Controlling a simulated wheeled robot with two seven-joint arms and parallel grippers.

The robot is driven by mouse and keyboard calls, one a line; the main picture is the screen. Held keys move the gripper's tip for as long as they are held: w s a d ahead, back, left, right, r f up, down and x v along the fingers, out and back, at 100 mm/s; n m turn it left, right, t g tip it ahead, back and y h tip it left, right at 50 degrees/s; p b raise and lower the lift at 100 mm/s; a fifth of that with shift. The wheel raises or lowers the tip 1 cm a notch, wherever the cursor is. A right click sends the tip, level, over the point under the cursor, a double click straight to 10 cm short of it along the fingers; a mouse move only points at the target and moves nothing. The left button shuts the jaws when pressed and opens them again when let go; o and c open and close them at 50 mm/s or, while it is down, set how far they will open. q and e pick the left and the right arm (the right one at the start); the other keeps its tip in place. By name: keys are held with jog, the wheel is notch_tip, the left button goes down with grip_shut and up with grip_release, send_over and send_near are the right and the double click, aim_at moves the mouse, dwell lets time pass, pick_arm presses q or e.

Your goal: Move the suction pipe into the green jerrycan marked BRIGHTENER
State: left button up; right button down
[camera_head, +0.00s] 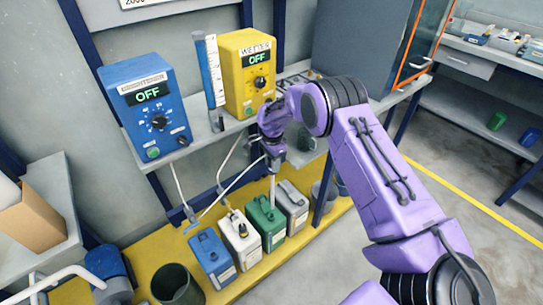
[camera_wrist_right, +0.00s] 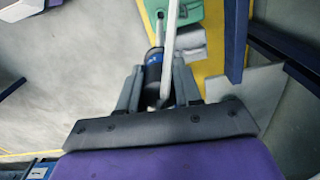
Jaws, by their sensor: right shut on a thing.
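My right gripper (camera_head: 275,152) is shut on the upper part of the pale suction pipe (camera_head: 272,188), beneath the shelf edge. The pipe points down, roughly upright, with its lower end over or at the top of the green jerrycan (camera_head: 266,224). I cannot tell whether the tip is inside the opening. In the right wrist view, the gripper (camera_wrist_right: 158,92) has a dark piece with a blue band and the pale pipe (camera_wrist_right: 170,35) between its fingers, and the green jerrycan (camera_wrist_right: 205,15) lies beyond. Its label is too small to read. My left gripper is not in view.
A white jerrycan (camera_head: 240,238) and a blue one (camera_head: 211,258) stand left of the green one, a grey one (camera_head: 292,207) right, all on a yellow platform (camera_head: 248,285). Blue (camera_head: 146,108) and yellow (camera_head: 249,75) pump boxes stand on the shelf above. Thin hoses hang below.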

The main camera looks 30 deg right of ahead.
jog(key=m, duration=0.2)
jog(key=shift+w+a+m, duration=0.1)
jog(key=shift+w+m, duration=0.05)
jog(key=shift+m, duration=0.15)
jog(key=shift+r, duration=0.1)
jog(key=shift+r+p, duration=0.15)
jog(key=shift+p, duration=0.4)
jog(key=shift+a+f+b, duration=0.1)
jog(key=shift+f+b, duration=0.85)
jog(key=shift+f, duration=1.05)
notch_tip(320, 180, down, 24)
jog(key=b, duration=1.8)
jog(key=shift+f+b, duration=1.2)
jog(key=shift+b, duration=0.1)
